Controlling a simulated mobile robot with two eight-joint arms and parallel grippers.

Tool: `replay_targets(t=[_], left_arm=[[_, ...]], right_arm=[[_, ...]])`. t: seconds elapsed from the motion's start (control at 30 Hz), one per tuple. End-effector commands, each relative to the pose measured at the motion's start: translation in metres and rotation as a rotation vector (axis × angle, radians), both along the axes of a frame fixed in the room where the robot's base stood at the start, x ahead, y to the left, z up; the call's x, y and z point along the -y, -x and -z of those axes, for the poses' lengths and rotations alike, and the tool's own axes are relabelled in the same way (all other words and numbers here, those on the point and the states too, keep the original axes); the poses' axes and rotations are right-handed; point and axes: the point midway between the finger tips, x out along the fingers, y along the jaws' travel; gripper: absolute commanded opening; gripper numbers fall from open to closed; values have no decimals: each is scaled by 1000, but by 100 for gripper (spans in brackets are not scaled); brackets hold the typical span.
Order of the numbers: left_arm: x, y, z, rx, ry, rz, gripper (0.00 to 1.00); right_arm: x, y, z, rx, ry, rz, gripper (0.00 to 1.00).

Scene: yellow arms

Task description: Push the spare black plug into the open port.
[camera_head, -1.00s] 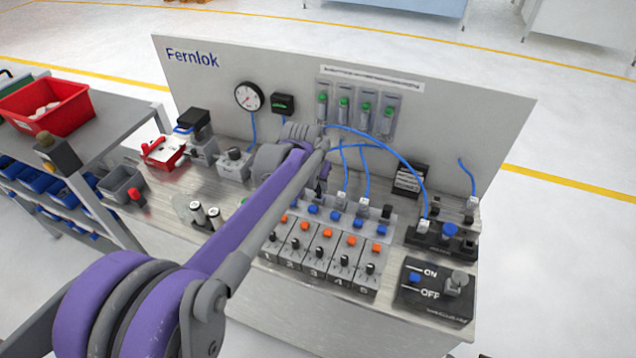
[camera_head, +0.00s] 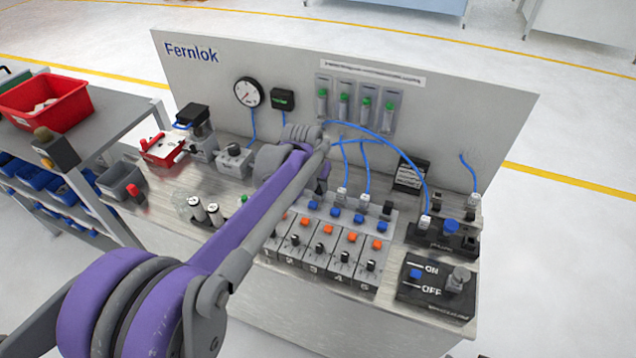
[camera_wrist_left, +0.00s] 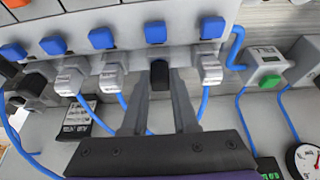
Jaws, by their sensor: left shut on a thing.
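My left gripper (camera_wrist_left: 159,95) is shut on the spare black plug (camera_wrist_left: 159,75). Its fingers stand on both sides of the plug, at the row of fittings along the valve block (camera_wrist_left: 130,15). The plug is in line with a blue button (camera_wrist_left: 155,32), between two grey fittings (camera_wrist_left: 112,72) and (camera_wrist_left: 210,68) with blue tubes. The open port itself is hidden, so I cannot tell how deep the plug sits. In the head view my left gripper (camera_head: 321,186) is small and dark behind the block (camera_head: 335,245), partly covered by my arm. My right gripper is not in view.
Another black plug (camera_head: 388,209) sits at the block's right end. Blue tubes (camera_head: 405,165) loop close to the gripper. The upright Fernlok panel (camera_head: 290,60) stands behind, with a round gauge (camera_head: 248,93). A black ON/OFF box (camera_head: 435,285) is at the front right.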

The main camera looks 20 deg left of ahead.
Motion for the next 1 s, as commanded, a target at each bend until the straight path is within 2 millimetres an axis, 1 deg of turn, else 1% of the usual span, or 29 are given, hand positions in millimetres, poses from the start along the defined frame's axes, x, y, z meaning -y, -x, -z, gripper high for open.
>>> replay_targets(t=[0.17, 0.43, 0.47, 0.5, 0.63, 1.0], left_arm=[[0, 0, 5, -1, 0, 0, 0], [0, 0, 4, -1, 0, 0, 0], [0, 0, 4, -1, 0, 0, 31], [0, 0, 4, -1, 0, 0, 38], [0, 0, 4, 0, 0, 0, 61], [0, 0, 4, 0, 0, 0, 62]], right_arm=[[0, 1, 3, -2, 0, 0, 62], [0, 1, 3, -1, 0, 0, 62], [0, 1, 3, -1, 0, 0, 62], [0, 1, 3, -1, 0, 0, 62], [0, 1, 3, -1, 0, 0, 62], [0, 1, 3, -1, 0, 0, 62]])
